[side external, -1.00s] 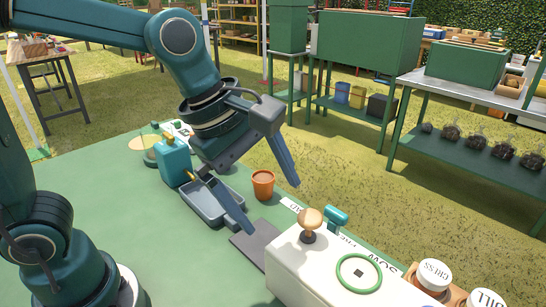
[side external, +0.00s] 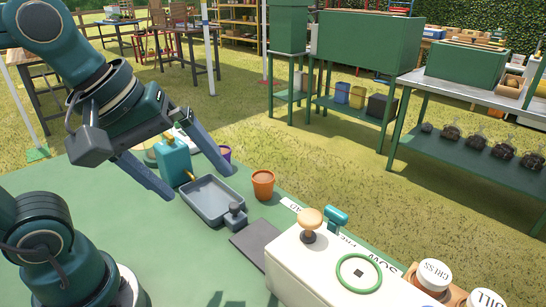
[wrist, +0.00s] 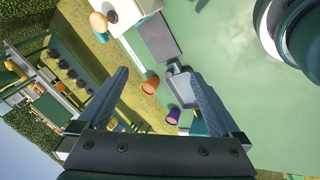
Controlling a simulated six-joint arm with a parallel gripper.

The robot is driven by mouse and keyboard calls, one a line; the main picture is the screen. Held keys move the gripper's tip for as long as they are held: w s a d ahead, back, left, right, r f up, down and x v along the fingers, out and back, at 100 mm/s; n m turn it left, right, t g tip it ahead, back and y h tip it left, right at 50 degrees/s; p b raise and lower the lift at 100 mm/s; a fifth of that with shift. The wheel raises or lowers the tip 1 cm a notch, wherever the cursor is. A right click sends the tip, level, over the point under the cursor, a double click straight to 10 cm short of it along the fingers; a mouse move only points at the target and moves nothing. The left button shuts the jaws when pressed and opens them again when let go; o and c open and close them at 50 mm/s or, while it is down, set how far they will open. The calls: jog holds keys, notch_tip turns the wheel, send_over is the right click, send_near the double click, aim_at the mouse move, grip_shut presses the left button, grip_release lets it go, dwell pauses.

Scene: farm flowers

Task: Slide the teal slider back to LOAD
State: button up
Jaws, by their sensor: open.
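The teal slider (side external: 337,217) stands on the far side of a white box (side external: 315,272), just behind a wooden knob (side external: 311,220). A partly hidden white label strip (side external: 291,205) ending in "AD" lies to its left, and more lettering, including "SOW" (side external: 387,272), runs to its right. The box hides the slider's lower part. In the wrist view the slider (wrist: 102,38) is small, near the knob at upper left. My gripper (side external: 198,184) is open and empty, above the tray side of the table, well left of the slider. Its spread fingers also show in the wrist view (wrist: 156,73).
A grey tray (side external: 212,218), teal bottle (side external: 173,160), orange pot (side external: 263,184) and purple pot (side external: 224,153) stand below and beside my gripper. A dark flat plate (side external: 246,247) lies before the white box, which carries a green ring (side external: 358,256). Green table surface is clear at front left.

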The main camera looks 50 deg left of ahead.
jog(key=f+m, duration=0.1)
jog(key=m, duration=0.2)
jog(key=s+a+f+m, duration=0.1)
jog(key=f+m, duration=0.1)
jog(key=m, duration=0.1)
jog(key=s+f+m, duration=0.1)
jog(key=m, duration=0.2)
jog(key=shift+a+f+m+y, duration=0.15)
jog(key=shift+a+m+y, duration=0.15)
jog(key=shift+a+y, duration=0.1)
jog(key=shift+w+m, duration=0.1)
jog(key=shift+m, duration=0.3)
jog(key=shift+c, duration=1)
jog(key=w+r+n+t, duration=0.1)
jog(key=w+r+n, duration=0.1)
jog(key=w+r, duration=0.45)
jog(key=m+g, duration=0.2)
send_over(336, 211)
jog(key=s, duration=0.2)
notch_tip(336, 211, down, 9)
jog(key=shift+s+f, duration=0.1)
jog(key=shift+x, duration=2.15)
grip_shut()
